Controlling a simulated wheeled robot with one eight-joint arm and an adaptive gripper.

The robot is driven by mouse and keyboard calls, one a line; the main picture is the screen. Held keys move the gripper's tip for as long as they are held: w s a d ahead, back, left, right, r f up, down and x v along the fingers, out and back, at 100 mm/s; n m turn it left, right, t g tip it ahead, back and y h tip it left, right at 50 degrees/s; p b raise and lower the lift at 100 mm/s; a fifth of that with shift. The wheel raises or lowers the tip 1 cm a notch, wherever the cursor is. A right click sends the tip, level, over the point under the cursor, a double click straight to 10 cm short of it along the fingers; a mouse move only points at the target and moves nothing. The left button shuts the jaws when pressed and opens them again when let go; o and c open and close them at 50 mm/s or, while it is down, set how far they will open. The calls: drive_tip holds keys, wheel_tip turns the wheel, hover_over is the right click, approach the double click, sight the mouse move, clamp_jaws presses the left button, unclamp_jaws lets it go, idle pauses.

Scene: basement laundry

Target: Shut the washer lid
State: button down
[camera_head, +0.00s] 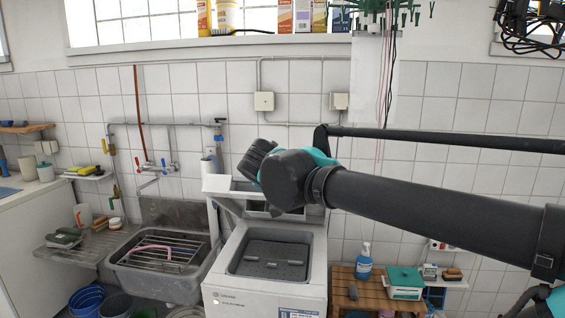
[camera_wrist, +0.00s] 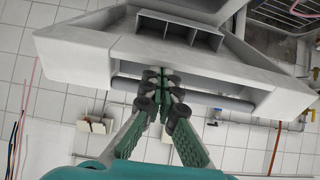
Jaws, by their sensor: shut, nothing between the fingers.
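The white top-loading washer (camera_head: 265,296) stands in the middle of the head view, its dark tub opening uncovered. Its pale lid (camera_head: 228,186) is raised at the back of the opening, partly hidden by my arm. In the wrist view, the raised lid (camera_wrist: 90,55) spans the upper part, with dark recesses and a grey bar along it. My gripper (camera_wrist: 163,76) is shut and empty, its teal fingers together. Its tips overlap the lid's middle in the picture; I cannot tell whether they touch. In the head view, the fingers are hidden behind my arm.
A metal sink (camera_head: 165,286) with a rack stands left of the washer. A wooden stand (camera_head: 345,296) with a blue spray bottle (camera_head: 364,262) and boxes is at right. The tiled wall with pipes is close behind. Buckets (camera_head: 88,299) sit on the floor below the sink.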

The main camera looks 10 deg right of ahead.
drive_tip(key=s+a+f, duration=0.1)
drive_tip(key=s+f, duration=0.3)
drive_tip(key=f, duration=0.8)
drive_tip(key=s+a+f, duration=0.2)
drive_tip(key=s+f, duration=0.2)
drive_tip(key=f, duration=0.9)
drive_tip(key=shift+s, duration=0.35)
drive_tip(key=shift+f, duration=0.1)
drive_tip(key=shift+v, duration=6)
drive_tip(key=shift+w+d+f+n+g+y, duration=0.6)
drive_tip(key=shift+d+f+g, duration=0.45)
drive_tip(key=shift+d+f, duration=1.2)
drive_tip(key=shift+w+d+f+n+g+y, duration=0.55)
drive_tip(key=shift+d+f+g, duration=0.45)
drive_tip(key=shift+d+f, duration=1.3)
drive_tip(key=shift+w+d+f+n+g+y, duration=0.6)
drive_tip(key=shift+d+f+g, duration=0.45)
drive_tip(key=shift+d+f, duration=1.15)
